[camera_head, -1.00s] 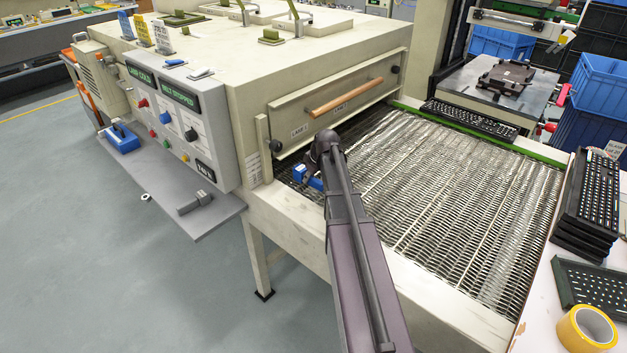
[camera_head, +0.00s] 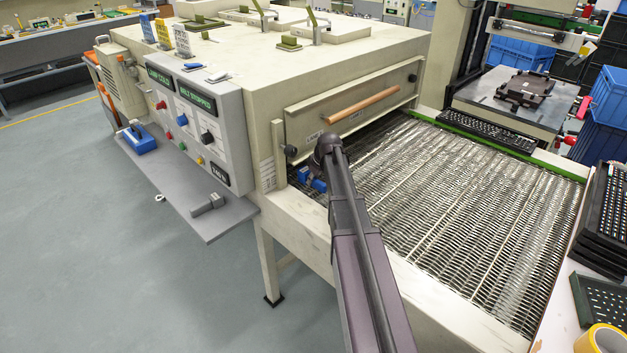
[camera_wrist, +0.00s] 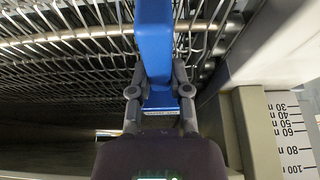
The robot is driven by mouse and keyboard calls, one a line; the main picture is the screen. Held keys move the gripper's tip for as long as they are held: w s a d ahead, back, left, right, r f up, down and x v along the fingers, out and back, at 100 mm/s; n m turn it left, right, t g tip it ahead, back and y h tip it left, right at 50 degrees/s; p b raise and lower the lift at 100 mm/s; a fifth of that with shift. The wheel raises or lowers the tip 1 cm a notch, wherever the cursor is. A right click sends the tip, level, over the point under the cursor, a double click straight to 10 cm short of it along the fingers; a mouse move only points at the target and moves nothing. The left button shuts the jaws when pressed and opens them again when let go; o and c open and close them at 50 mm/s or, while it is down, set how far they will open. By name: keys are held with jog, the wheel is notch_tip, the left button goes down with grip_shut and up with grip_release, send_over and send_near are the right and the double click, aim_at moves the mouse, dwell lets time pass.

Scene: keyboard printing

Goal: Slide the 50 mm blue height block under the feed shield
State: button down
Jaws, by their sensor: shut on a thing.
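The blue height block (camera_wrist: 155,45) stands out between the fingers of my gripper (camera_wrist: 159,92) in the wrist view, and the fingers are shut on it. In the head view the blue block (camera_head: 305,174) shows low over the near left corner of the mesh belt (camera_head: 460,210), by the shield's left post. My arm hides part of it. The feed shield (camera_head: 380,110) is the cream panel with a wooden handle across the oven mouth. I cannot tell whether the block is under its lower edge. A printed height scale (camera_wrist: 289,135) is at the right in the wrist view.
The control panel (camera_head: 200,125) and a grey shelf (camera_head: 195,215) are left of the oven mouth. A blue-handled tool (camera_head: 142,146) lies on the shelf. The cream side rail (camera_head: 300,215) borders the belt. Stacked black keyboard plates (camera_head: 605,215) and yellow tape (camera_head: 600,340) are at right.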

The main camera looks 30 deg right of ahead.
jog(key=c, duration=0.5)
grip_release()
jog(key=shift+r, duration=0.1)
jog(key=s+r+p, duration=0.1)
jog(key=r+p, duration=0.1)
jog(key=s+d+r+p, duration=0.1)
jog(key=s+r+p, duration=0.1)
jog(key=p, duration=0.1)
jog(key=shift+s+d+r, duration=0.1)
jog(key=shift+s+r, duration=0.1)
jog(key=shift+r, duration=0.15)
jog(key=shift+f, duration=0.15)
